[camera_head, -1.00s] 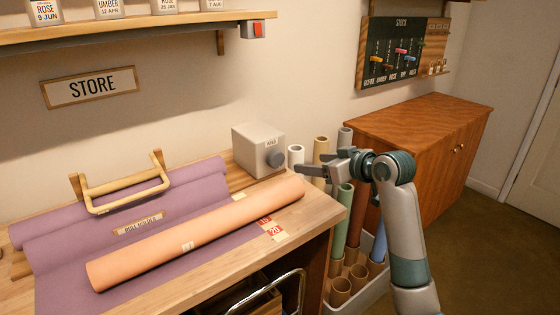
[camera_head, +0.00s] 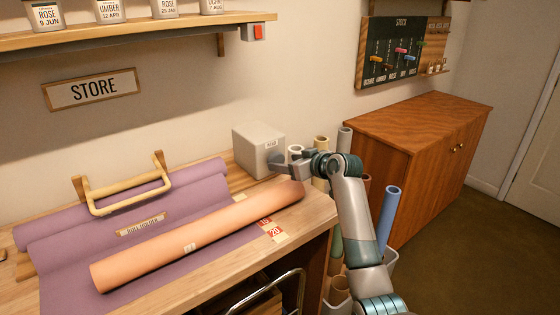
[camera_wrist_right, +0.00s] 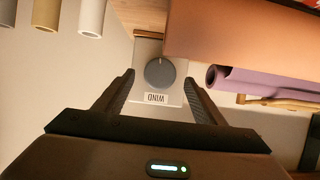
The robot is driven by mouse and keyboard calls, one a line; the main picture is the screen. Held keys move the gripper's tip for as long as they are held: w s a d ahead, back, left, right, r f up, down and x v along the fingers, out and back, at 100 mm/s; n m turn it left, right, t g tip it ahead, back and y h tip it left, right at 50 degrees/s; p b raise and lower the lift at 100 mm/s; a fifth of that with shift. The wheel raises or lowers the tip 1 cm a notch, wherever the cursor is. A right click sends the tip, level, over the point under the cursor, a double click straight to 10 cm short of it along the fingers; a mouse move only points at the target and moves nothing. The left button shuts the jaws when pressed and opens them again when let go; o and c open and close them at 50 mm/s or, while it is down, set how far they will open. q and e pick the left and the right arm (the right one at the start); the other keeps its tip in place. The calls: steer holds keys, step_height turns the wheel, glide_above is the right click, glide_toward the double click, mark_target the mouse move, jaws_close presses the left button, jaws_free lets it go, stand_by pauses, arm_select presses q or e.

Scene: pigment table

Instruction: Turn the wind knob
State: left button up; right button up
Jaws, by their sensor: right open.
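The wind knob (camera_wrist_right: 159,74) is a round dark grey dial with a light mark, on the front of a pale grey box (camera_head: 255,143). In the right wrist view a label reading WIND, upside down, sits beside it. My right gripper (camera_wrist_right: 158,84) is open, with its fingers on either side of the knob in that view; I cannot tell whether they touch it. In the head view the right gripper (camera_head: 280,166) is at the box's front and hides most of the knob. My left gripper is not in view.
An orange roll (camera_head: 200,236) lies on purple sheeting on the bench (camera_head: 322,210), close to the gripper. Upright tubes, including a blue one (camera_head: 389,212), stand beside the bench. A wooden cabinet (camera_head: 430,125) is at the right. A shelf (camera_head: 130,31) runs above.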

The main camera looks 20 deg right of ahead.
mark_target(278, 161)
steer(key=x, duration=0.3)
steer(key=shift+a+f, duration=0.1)
steer(key=shift+w+a+f, duration=0.1)
steer(key=shift+w+f, duration=0.05)
steer(key=shift+w, duration=0.3)
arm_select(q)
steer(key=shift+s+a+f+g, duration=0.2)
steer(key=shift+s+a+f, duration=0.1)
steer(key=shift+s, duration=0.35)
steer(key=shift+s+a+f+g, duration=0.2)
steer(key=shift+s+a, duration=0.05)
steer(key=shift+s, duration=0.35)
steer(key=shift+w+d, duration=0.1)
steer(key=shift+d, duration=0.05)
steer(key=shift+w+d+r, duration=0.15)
arm_select(e)
steer(key=c, duration=1)
